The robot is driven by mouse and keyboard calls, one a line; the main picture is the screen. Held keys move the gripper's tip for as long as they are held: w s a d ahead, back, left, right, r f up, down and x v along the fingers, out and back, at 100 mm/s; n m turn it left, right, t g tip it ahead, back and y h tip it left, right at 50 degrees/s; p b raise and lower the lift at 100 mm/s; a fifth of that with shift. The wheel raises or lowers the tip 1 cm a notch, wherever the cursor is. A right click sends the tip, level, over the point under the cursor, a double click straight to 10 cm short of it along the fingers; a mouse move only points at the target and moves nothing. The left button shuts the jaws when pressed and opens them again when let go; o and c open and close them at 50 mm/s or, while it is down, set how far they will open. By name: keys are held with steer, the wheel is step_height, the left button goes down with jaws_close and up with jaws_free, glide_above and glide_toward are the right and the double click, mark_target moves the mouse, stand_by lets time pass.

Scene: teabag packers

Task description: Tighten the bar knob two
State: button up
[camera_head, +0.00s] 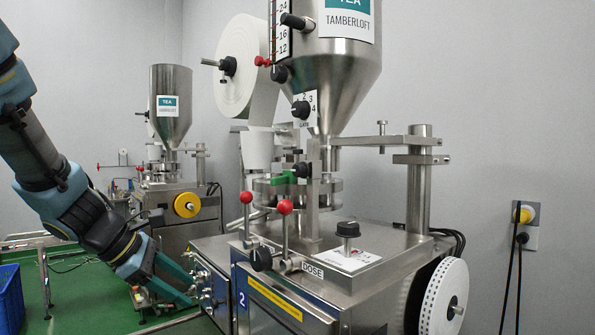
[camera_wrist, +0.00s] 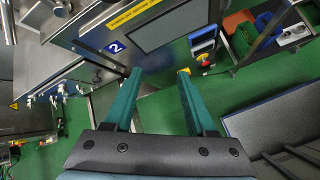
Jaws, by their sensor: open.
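The machine marked 2 (camera_head: 300,285) fills the centre and right of the head view. Its front panel with the blue 2 also shows in the wrist view (camera_wrist: 116,46). It carries several knobs: a black knob (camera_head: 262,259) by the DOSE label, a black top knob (camera_head: 347,229), and a small red knob (camera_head: 262,61) by the paper reel. I cannot tell which is bar knob two. My gripper (camera_head: 180,292) points down beside the machine's left side. In the wrist view my gripper (camera_wrist: 159,75) is open, with nothing between its teal fingers.
Two red-topped levers (camera_head: 285,207) stand on the machine's front top. A second machine (camera_head: 180,205) stands behind at the left. A blue crate (camera_head: 10,298) is at the lower left. In the wrist view, a red emergency button (camera_wrist: 205,61) lies beyond the fingers, over green floor.

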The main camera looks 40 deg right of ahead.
steer(key=d+r+n+h, duration=0.4)
steer(key=d+r, duration=0.5)
steer(key=d, duration=0.2)
steer(key=n+h+p, duration=0.1)
steer(key=n+h, duration=0.4)
glide_toward(295, 170)
steer(key=shift+g, duration=0.3)
steer(key=d+p, duration=0.1)
steer(key=d, duration=0.4)
steer(key=d+p, duration=0.2)
steer(key=d, duration=0.3)
steer(key=shift+s+d, duration=0.2)
steer(key=shift+d, duration=0.15)
jaws_close()
